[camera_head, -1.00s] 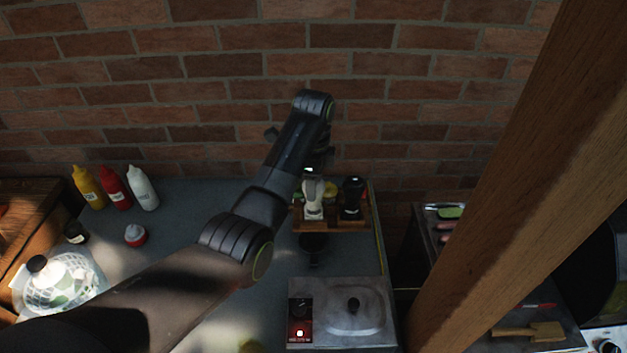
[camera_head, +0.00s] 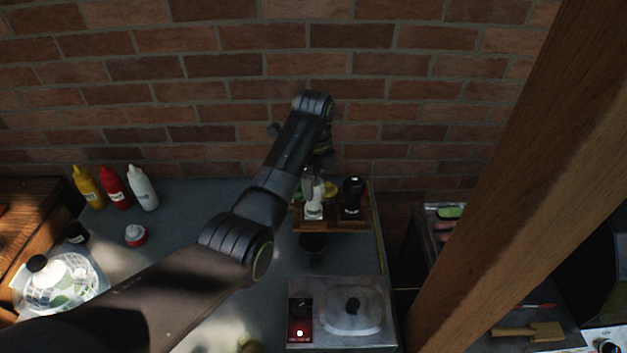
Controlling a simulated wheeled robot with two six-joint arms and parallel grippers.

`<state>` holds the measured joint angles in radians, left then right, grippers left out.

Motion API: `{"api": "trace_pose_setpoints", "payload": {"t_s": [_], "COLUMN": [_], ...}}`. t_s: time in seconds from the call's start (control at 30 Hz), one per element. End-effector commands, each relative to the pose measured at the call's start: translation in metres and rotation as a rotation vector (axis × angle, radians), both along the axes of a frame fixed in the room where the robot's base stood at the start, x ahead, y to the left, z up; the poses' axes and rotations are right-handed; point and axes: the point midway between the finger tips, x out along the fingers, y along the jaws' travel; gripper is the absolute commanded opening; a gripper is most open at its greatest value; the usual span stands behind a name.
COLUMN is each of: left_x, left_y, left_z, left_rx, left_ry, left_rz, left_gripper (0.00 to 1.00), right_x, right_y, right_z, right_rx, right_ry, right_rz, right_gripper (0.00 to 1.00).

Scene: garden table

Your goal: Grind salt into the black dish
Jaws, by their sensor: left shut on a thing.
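A white-and-clear grinder (camera_head: 314,207) stands upright in the wooden rack (camera_head: 340,226) at the back of the table. A black grinder (camera_head: 352,195) stands to its right. My left gripper (camera_head: 314,180) is above the rack, shut on the upper part of the white grinder; my own arm partly hides the fingers. The black dish (camera_head: 312,244) sits on the table just in front of the rack. My right gripper is not in view.
A metal cooker with a lid (camera_head: 352,306) is in front of the dish. Mustard (camera_head: 87,187), ketchup (camera_head: 115,187) and white (camera_head: 142,187) bottles stand at the left. A mesh-covered bowl (camera_head: 62,283) is at the front left. A wooden post (camera_head: 520,170) crosses the right.

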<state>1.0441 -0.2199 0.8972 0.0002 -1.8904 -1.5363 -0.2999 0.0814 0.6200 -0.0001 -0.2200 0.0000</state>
Motion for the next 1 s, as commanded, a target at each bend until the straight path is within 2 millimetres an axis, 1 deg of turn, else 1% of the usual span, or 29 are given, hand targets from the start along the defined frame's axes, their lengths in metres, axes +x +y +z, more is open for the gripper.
{"api": "trace_pose_setpoints", "payload": {"t_s": [0.1,0.8,0.9,1.0], "left_x": [0.0002,0.0003,0.0003,0.0002], "left_y": [0.0002,0.0001,0.0001,0.0002], "left_z": [0.0001,0.0002,0.0002,0.0002], "left_rx": [0.0,0.0,0.0,0.0], "left_ry": [0.0,-0.001,-0.001,-0.001], "left_rz": [0.13,0.897,0.962,0.987], "left_gripper": [0.21,0.21,0.21,0.21], "right_x": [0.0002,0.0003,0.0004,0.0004], "right_y": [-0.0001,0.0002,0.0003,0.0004], "right_z": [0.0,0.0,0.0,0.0], "right_rx": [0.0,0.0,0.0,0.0], "right_ry": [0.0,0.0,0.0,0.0], "right_rz": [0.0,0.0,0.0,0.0], "right_gripper": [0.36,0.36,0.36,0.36]}}
